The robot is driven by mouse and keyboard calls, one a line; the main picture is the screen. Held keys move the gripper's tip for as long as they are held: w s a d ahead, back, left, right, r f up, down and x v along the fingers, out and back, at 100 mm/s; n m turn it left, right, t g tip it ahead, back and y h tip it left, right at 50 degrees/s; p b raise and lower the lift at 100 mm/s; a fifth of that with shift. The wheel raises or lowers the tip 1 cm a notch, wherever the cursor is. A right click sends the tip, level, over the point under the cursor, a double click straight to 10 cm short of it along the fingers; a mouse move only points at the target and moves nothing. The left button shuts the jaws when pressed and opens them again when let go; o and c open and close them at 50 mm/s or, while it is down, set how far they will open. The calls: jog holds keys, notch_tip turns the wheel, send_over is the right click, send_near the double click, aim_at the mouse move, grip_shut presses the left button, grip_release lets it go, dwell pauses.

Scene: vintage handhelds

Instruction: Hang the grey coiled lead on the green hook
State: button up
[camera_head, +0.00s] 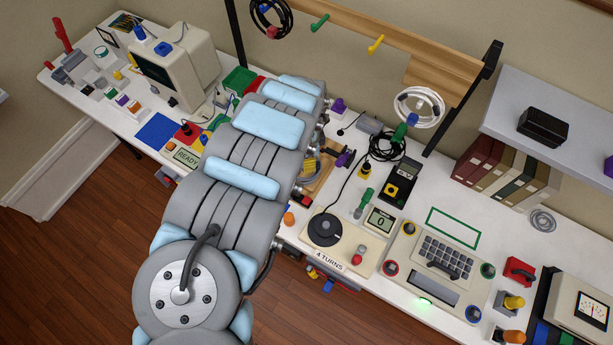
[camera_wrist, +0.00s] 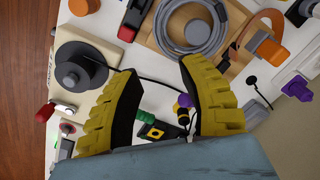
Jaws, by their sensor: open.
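A grey coiled lead (camera_wrist: 190,28) lies in a wooden tray (camera_wrist: 236,68) in the wrist view; the head view is mostly blocked there by my arm. Another grey coil (camera_head: 542,221) lies flat on the bench at the far right in the head view. The green hook (camera_head: 319,22) is on the wooden rail at the top and holds nothing. My gripper (camera_wrist: 160,68) is open and empty, its yellow fingers spread on either side of a thin black cable in the wrist view. The tray and coil appear beyond the fingertips.
A black coil (camera_head: 270,18) and a white coil (camera_head: 418,107) hang along the rail (camera_head: 345,22); the yellow hook (camera_head: 376,45) is bare. A turntable-like dial (camera_head: 325,229) and a keyboard unit (camera_head: 440,258) crowd the bench. A grey shelf (camera_head: 560,125) juts out at right.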

aim_at(306, 179)
notch_tip(306, 179, down, 11)
jog(key=shift+f+b, duration=0.1)
jog(key=shift+b, duration=0.8)
jog(key=shift+s+d+f, duration=0.1)
jog(key=shift+f, duration=1.35)
grip_shut()
